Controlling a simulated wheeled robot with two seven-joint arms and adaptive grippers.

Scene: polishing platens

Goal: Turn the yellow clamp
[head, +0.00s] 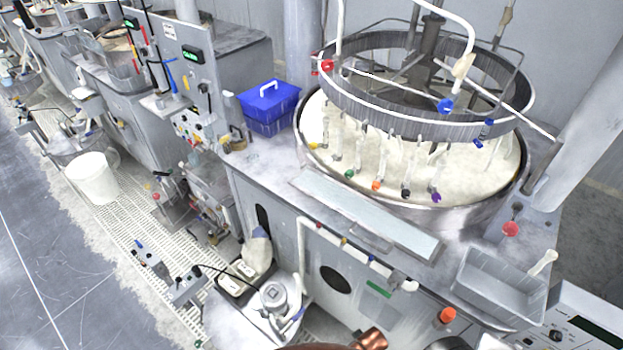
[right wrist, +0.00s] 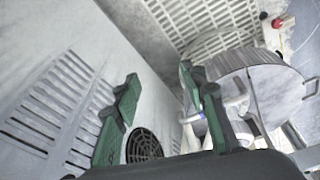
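The yellow clamp (head: 312,146) is a small yellow-tipped fitting on the left side of the round polishing platen (head: 303,150), in the head view. It hangs low near the platen's rim, at the left end of a row of white hanging pieces with coloured tips. My right gripper (right wrist: 157,78) shows in the right wrist view with its green-padded fingers apart and nothing between them. The yellow clamp is not identifiable in that view. Neither gripper is seen in the head view, so their distance to the clamp cannot be told.
Green (head: 349,173), orange (head: 376,185), black (head: 405,193) and purple (head: 436,197) tips hang along the platen's front. A ribbed ring (head: 380,108) is above. A blue box (head: 270,108) stands left and a grey tray (head: 500,290) front right. A vented grey panel (right wrist: 60,100) flanks my right gripper.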

